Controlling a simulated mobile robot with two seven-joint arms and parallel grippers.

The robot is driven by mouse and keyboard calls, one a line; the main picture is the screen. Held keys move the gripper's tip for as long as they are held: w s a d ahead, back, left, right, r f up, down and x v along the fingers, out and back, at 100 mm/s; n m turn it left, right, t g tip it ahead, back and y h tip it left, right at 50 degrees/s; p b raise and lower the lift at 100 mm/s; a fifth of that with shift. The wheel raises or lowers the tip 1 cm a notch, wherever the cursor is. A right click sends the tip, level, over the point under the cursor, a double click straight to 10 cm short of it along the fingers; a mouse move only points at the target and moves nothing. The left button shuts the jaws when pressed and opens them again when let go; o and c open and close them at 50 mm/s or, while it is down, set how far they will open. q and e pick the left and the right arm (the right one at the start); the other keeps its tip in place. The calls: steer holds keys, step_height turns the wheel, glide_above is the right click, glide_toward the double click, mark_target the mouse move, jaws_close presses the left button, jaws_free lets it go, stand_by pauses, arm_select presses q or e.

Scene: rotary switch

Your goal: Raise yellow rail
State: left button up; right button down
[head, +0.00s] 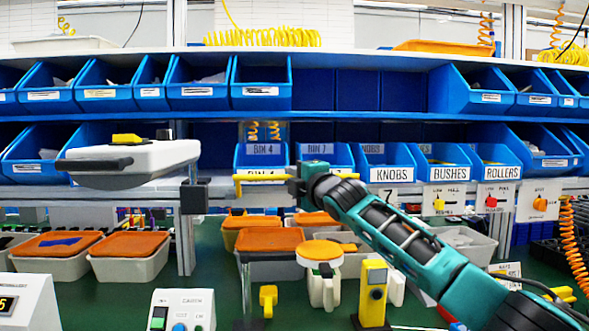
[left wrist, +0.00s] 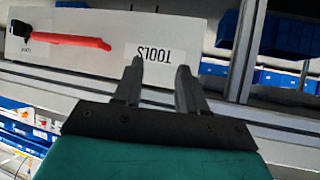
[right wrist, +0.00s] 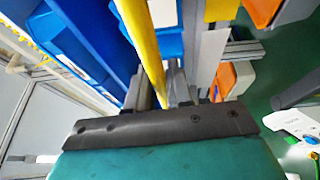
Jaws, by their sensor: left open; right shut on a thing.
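The yellow rail (head: 262,177) lies about level in the head view, in front of the lower blue bins, and partly covers a bin label. My right gripper (head: 298,181) is shut on the rail near its middle. In the right wrist view the yellow rail (right wrist: 143,42) runs down between the fingers of my right gripper (right wrist: 172,85). The gripper hides the part of the rail that it holds. My left gripper (left wrist: 160,68) is open and empty in the left wrist view, in front of a pale panel marked TOOLS (left wrist: 110,35). It does not show in the head view.
Blue bins marked KNOBS (head: 391,175), BUSHES (head: 450,177) and ROLLERS (head: 502,177) stand behind my right arm. A white lamp-like fixture (head: 135,160) is at left. Orange-lidded boxes (head: 130,245), a yellow device (head: 374,292) and a control box (head: 183,310) crowd the green bench.

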steer(key=shift+w+r+p, duration=0.1)
steer(key=shift+r+p, duration=0.35)
steer(key=shift+p, duration=0.8)
arm_select(q)
step_height(320, 180, up, 9)
steer(key=s+a+y+p, duration=0.1)
steer(key=a+p, duration=0.1)
steer(key=p, duration=0.7)
steer(key=shift+s+a, duration=0.25)
steer(key=shift+a, duration=0.05)
arm_select(e)
steer(key=shift+w+f+m+g+h, duration=0.25)
steer(key=shift+w+m+g+h, duration=0.15)
steer(key=shift+g, duration=0.7)
arm_select(q)
steer(key=shift+s+d, duration=0.1)
arm_select(e)
steer(key=c, duration=1.1)
jaws_free()
steer(key=shift+s, duration=0.1)
arm_select(q)
steer(key=shift+f+b, duration=0.35)
steer(key=shift+b, duration=0.05)
arm_select(e)
steer(key=v, duration=1.2)
steer(key=shift+s+d, duration=0.15)
steer(key=shift+s, duration=0.25)
